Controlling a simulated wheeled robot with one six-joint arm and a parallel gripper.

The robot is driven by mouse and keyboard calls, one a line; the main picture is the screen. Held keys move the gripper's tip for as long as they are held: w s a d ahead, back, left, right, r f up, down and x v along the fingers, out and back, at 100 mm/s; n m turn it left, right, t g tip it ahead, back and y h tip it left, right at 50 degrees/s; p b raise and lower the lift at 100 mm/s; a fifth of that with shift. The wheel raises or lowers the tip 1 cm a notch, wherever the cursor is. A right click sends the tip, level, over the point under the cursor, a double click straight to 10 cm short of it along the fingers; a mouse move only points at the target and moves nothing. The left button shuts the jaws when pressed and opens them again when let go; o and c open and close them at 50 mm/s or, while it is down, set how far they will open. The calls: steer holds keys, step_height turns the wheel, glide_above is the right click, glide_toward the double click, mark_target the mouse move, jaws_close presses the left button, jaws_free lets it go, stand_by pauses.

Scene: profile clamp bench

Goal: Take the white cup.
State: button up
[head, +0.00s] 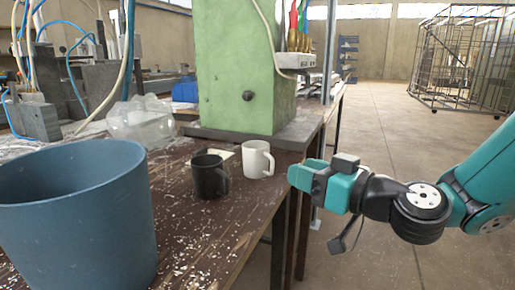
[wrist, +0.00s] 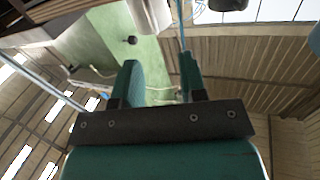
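The white cup (head: 257,161) stands upright on the wooden bench near its right edge, its handle toward the right. The black cup (head: 209,177) stands just left of it and nearer to me. My gripper (head: 300,177) is right of the white cup at about its height, apart from it. In the wrist view my gripper (wrist: 160,72) has its two fingers apart with nothing between them. A white cup (wrist: 150,14) shows at the top edge there, partly cut off, beyond the fingertips. The black cup (wrist: 230,4) is cut off beside it.
A big blue bin (head: 78,220) stands at the front left of the bench. A green machine column (head: 236,70) on a dark base stands behind the cups. A crumpled clear plastic bag (head: 140,120) lies at left. The floor right of the bench is open.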

mark_target(272, 159)
steer(key=p+x, duration=0.3)
steer(key=x, duration=0.4)
steer(key=shift+w+r, duration=0.1)
steer(key=shift+w, duration=0.3)
steer(key=shift+w+a, duration=0.4)
steer(key=shift+a, duration=0.05)
jaws_close()
